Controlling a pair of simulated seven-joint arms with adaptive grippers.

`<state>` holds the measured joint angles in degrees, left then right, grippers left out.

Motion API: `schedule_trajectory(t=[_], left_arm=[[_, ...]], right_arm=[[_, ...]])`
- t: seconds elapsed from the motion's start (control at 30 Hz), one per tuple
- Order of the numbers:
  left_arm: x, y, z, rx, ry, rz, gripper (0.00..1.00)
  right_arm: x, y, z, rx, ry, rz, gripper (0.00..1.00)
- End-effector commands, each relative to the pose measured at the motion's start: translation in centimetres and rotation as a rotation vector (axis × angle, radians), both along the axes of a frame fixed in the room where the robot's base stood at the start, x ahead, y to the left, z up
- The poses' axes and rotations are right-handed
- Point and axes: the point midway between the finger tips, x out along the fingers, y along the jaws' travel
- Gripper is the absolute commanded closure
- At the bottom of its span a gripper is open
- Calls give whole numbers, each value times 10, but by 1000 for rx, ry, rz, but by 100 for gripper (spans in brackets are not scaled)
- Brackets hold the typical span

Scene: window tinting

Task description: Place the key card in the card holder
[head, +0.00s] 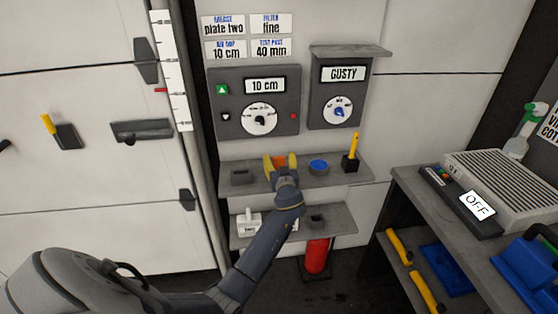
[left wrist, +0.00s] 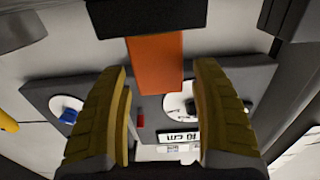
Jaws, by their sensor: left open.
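The orange card, which I take to be the key card (head: 280,161), is at the upper shelf and partly hidden by my left gripper. In the left wrist view the card (left wrist: 155,66) juts out of a black block (left wrist: 135,17) that looks like a holder. My left gripper (head: 280,162) is open, with its yellow fingers on either side of the card. In the left wrist view the left gripper (left wrist: 163,105) shows gaps between both fingers and the card. A dark slotted block (head: 243,177) sits left on the upper shelf, and another (head: 315,221) on the lower shelf.
The upper shelf (head: 215,185) also holds a blue round dish (head: 319,166) and a black cup with a yellow tool (head: 352,155). Dial panels (head: 224,131) are on the wall above. A white item (head: 249,222) is on the lower shelf. A bench with a vented unit (head: 510,180) stands right.

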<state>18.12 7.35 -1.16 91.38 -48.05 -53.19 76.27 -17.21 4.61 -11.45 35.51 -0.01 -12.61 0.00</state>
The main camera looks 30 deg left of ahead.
Motion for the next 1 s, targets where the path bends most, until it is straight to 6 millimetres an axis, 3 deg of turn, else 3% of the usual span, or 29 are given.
schedule_trajectory(t=[0.17,0.7,1.0], left_arm=[[-4,-4,2,-1,2,-1,36],[-70,-61,3,-4,0,-1,36],[-89,-77,3,-1,-1,0,36]], right_arm=[[0,0,0,0,0,0,100],[0,1,0,1,-1,0,100],[0,1,0,1,-1,0,100]])
